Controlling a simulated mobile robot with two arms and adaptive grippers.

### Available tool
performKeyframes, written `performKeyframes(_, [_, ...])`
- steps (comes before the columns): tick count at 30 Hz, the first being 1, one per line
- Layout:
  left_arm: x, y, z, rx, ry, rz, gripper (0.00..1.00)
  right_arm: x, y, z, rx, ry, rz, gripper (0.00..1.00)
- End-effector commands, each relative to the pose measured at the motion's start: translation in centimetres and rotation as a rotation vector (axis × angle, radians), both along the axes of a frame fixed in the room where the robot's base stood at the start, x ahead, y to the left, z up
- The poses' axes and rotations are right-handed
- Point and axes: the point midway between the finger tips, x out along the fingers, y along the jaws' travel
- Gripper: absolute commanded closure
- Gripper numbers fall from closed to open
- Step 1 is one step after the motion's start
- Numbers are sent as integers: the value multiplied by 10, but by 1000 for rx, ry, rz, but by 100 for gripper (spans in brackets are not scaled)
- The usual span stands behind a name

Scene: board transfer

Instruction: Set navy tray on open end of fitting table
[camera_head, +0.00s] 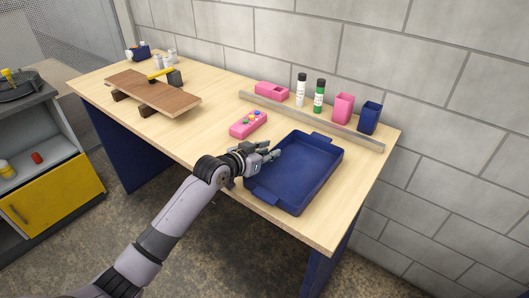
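The navy tray (300,179) lies flat and empty on the right end of the light wood table (201,134). It has a tab handle at its near left corner and another at its far side. My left gripper (276,149) is at the tray's left edge, its fingers pointing right, spread apart and with nothing seen between them. I cannot tell whether it touches the tray. My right gripper is not in view.
A metal rail (312,122) runs behind the tray, with pink and navy cups and two bottles beyond it. A pink block with coloured knobs (248,124) lies left of the tray. A brown board on blocks (152,91) is at the table's left, with a hammer near it.

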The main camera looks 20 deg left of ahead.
Motion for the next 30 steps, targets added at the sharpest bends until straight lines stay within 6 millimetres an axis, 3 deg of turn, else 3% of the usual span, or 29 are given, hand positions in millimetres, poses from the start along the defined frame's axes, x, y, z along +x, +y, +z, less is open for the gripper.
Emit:
performKeyframes(5, [-14, 6, 7, 2, -2, 0, 75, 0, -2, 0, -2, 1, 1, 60])
performKeyframes(18, [-90, 35, 36, 1, 0, 0, 75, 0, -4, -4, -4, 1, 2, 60])
performKeyframes(24, [-104, 40, 43, 1, -1, 0, 75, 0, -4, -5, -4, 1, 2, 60])
performKeyframes(30, [-105, 41, 43, 0, -1, 0, 75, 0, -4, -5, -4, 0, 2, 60])
